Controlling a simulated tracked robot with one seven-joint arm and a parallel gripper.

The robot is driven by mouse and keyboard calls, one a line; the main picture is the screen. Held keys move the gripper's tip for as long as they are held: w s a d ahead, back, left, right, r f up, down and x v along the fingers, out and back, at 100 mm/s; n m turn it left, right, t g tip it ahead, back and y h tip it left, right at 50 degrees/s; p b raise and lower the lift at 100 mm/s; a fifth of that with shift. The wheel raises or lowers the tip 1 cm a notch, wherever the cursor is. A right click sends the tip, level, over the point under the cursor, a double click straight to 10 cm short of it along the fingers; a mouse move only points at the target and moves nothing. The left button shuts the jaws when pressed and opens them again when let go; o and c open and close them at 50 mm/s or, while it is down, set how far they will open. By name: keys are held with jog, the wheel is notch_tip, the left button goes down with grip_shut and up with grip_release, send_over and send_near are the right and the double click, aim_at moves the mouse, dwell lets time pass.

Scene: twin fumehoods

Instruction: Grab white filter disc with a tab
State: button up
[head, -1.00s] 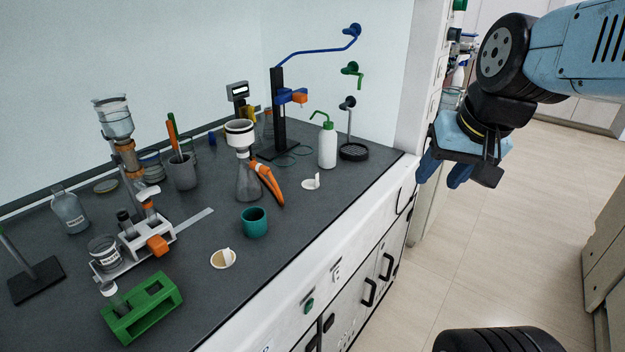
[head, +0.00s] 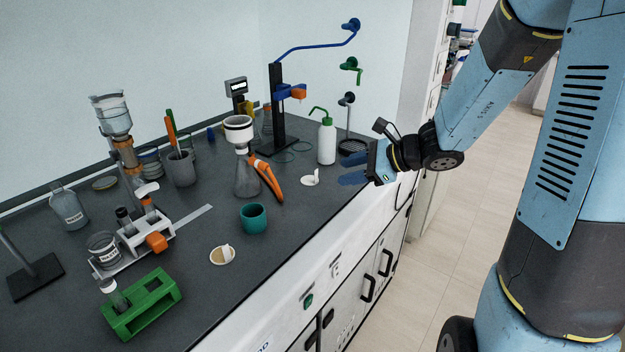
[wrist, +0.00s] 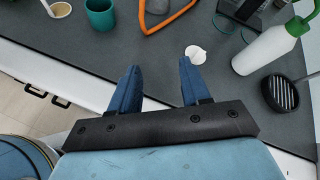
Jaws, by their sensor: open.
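A white filter disc with an upright tab (head: 310,180) lies on the dark bench top, left of the white wash bottle. It also shows in the wrist view (wrist: 196,53), ahead of the right fingertip. My gripper (head: 349,169) is open and empty, with blue fingers pointing left at the bench's front edge, to the right of the disc. In the wrist view the open fingers (wrist: 159,66) show a clear gap between them. A second round piece (head: 223,255), white-rimmed and tan inside with a pale tab, lies nearer the front left.
The wash bottle (head: 327,142) with a green top stands close behind the disc. A flask with a funnel (head: 246,175) and an orange loop-shaped tool (head: 268,182) are to its left. A teal cup (head: 253,218) stands nearer the front. The bench around the disc's front is clear.

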aim_at(316, 176)
jog(key=w+f+m+t, duration=0.1)
jog(key=w+m, duration=0.1)
jog(key=w+d+f+m+t, duration=0.1)
jog(key=w+f+m, duration=0.1)
jog(key=w+d+f+m+t, duration=0.1)
jog(key=w+f+m, duration=0.1)
jog(key=shift+d+f+m, duration=0.1)
jog(key=shift+d+m, duration=0.15)
jog(key=shift+m, duration=0.15)
jog(key=shift+w+a+f, duration=0.1)
jog(key=shift+w+f, duration=0.1)
jog(key=shift+w, duration=0.05)
jog(key=x, duration=1.3)
jog(key=shift+w+a, duration=0.15)
grip_shut()
